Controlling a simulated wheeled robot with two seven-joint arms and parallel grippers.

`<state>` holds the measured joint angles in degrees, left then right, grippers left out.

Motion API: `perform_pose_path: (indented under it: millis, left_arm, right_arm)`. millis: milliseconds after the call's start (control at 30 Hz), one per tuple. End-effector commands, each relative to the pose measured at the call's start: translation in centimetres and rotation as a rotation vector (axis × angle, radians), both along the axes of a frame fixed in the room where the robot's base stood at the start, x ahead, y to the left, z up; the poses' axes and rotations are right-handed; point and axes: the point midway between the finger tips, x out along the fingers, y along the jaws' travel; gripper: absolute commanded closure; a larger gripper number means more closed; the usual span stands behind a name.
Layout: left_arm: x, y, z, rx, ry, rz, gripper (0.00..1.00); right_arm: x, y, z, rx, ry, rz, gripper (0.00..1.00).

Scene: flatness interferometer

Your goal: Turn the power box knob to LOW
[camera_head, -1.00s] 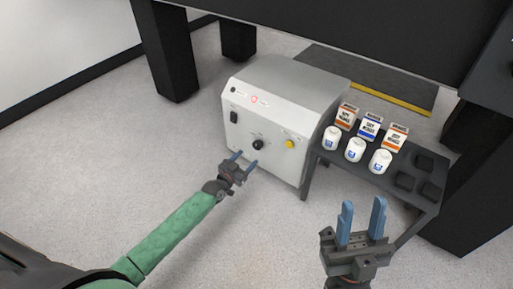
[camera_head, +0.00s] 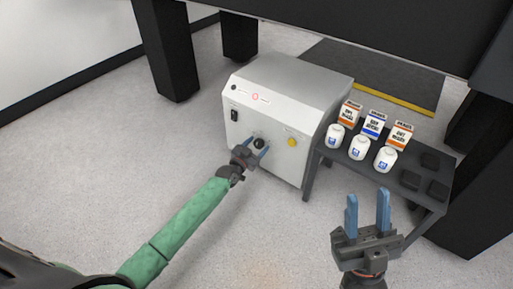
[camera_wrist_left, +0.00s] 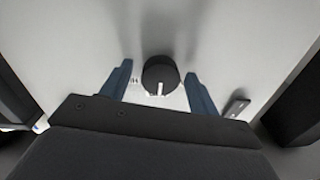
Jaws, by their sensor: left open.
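The power box (camera_head: 290,85) is a light grey cabinet on the floor. Its black round knob (camera_head: 259,143) sits low in the middle of the front panel. In the left wrist view the knob (camera_wrist_left: 160,75) shows a white pointer mark at its lower edge. My left gripper (camera_head: 257,147) is open, with its blue fingers (camera_wrist_left: 158,88) on either side of the knob and gaps to both. Whether the fingertips reach past the knob's face is unclear. The panel labels are mostly hidden or too small to read. My right gripper (camera_head: 367,213) is open and empty at the lower right.
The panel also has a black rocker switch (camera_head: 234,115), a red-ringed emblem (camera_head: 255,97) and a yellow button (camera_head: 292,142). A dark side table (camera_head: 395,180) to the right carries small boxes (camera_head: 374,124) and white jars (camera_head: 360,147). A black bench leg (camera_head: 165,50) stands behind left.

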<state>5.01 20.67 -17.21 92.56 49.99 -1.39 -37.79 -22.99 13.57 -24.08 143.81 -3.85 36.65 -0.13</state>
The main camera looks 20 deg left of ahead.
Motion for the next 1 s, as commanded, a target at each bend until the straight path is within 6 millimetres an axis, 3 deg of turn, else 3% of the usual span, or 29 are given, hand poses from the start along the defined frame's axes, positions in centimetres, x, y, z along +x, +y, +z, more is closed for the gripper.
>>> perform_pose_path:
  millis: [167, 400, 767, 1000]
  left_arm:
    - [0.0, 0.0, 0.0, 0.000, 0.000, 0.000, 0.39]
    - [0.0, 0.0, 0.0, 0.000, 0.000, 0.000, 0.83]
    - [0.0, 0.1, 0.2, -0.046, 0.017, 0.000, 0.83]
    - [0.0, 0.1, 0.4, -0.172, 0.062, -0.001, 0.83]
  right_arm:
    - [0.0, 0.0, 0.0, 0.000, 0.000, 0.000, 0.64]
    - [0.0, 0.0, 0.1, 0.003, -0.001, -0.001, 0.64]
    - [-0.3, 0.0, 0.7, 0.006, -0.013, -0.003, 0.64]
    - [-2.1, 0.2, 1.6, 0.055, -0.034, -0.017, 0.64]
